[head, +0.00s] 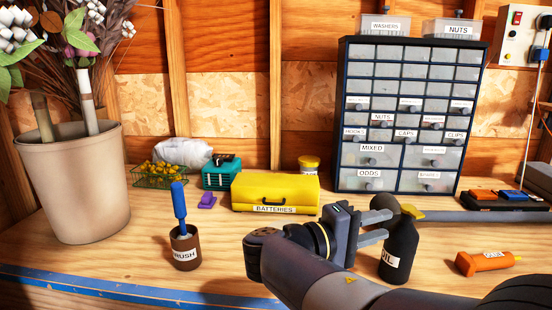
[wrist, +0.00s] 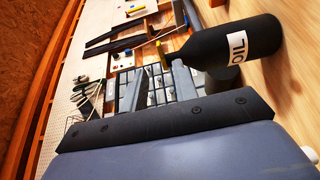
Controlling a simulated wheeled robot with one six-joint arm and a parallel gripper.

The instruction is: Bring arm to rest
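My gripper (head: 389,223) is at the front right of the bench in the head view, its two fingers apart with a gap between them. I see nothing held in it. In the wrist view the fingers (wrist: 162,78) also stand apart. My arm reaches in from the lower right of the head view. A black oil bottle (head: 402,250) with a yellow top stands upright right by the fingertips. In the wrist view the bottle (wrist: 236,44) lies beside the right finger; whether they touch, I cannot tell.
A brush cup (head: 186,249) and a yellow batteries box (head: 275,192) stand left of my gripper. An orange tube (head: 485,262) lies to the right. A drawer cabinet (head: 408,118) stands behind, and a large plant pot (head: 75,185) at far left.

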